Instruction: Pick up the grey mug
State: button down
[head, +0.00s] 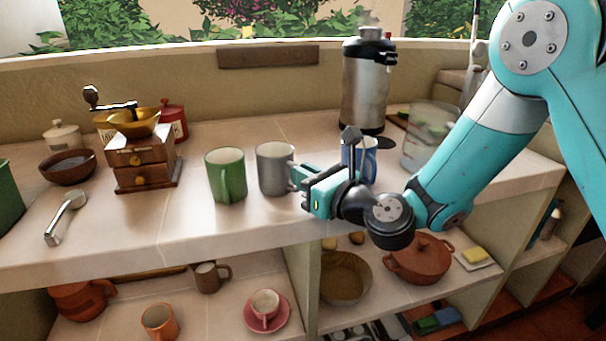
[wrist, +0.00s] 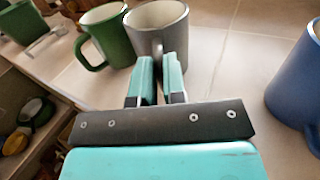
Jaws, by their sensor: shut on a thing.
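The grey mug (head: 274,168) stands upright on the counter between a green mug (head: 226,174) and a blue mug (head: 359,160). My gripper (head: 296,176) reaches it from the right, at its handle side. In the wrist view the grey mug (wrist: 157,28) is straight ahead, and my gripper's fingers (wrist: 160,78) are close together at its near side, shut on its handle. The fingers mostly hide the handle. The mug appears to rest on the counter. The green mug (wrist: 106,36) is close to its left in the wrist view.
A steel urn (head: 365,85) stands behind on the counter, with a clear container (head: 425,140) to its right. A wooden grinder (head: 145,165) and a dark bowl (head: 68,168) are at left. The blue mug (wrist: 298,85) is near my gripper's right. Front counter is mostly free.

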notch_tip(320, 180, up, 20)
jog(key=p, duration=1.1)
dwell(0.8)
